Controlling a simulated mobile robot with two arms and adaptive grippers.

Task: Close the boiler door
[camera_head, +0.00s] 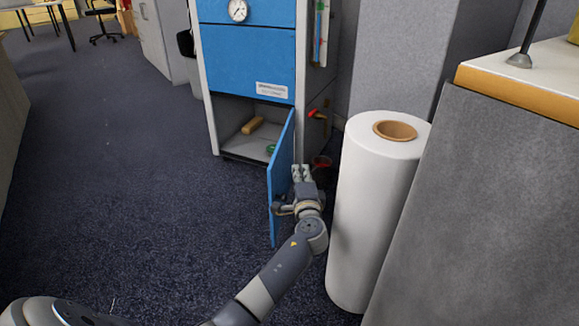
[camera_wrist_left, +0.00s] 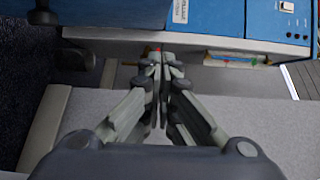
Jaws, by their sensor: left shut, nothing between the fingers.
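The blue boiler (camera_head: 248,60) stands at the back centre in the head view. Its lower blue door (camera_head: 280,185) is hinged on the right and swung wide open toward me, so the compartment (camera_head: 234,112) is exposed. My left gripper (camera_head: 301,172) is shut and empty, just to the right of the door, on its outer side. I cannot tell whether it touches the door. In the left wrist view the closed fingers (camera_wrist_left: 160,62) point toward blue and grey surfaces; which boiler parts these are is hard to tell. My right gripper is not in view.
A tall white roll (camera_head: 375,215) stands close to the right of my left arm. A grey partition or desk side (camera_head: 480,200) lies beyond it. Inside the compartment are a tan block (camera_head: 252,125) and a green item (camera_head: 271,149). The carpet (camera_head: 120,170) at left is clear.

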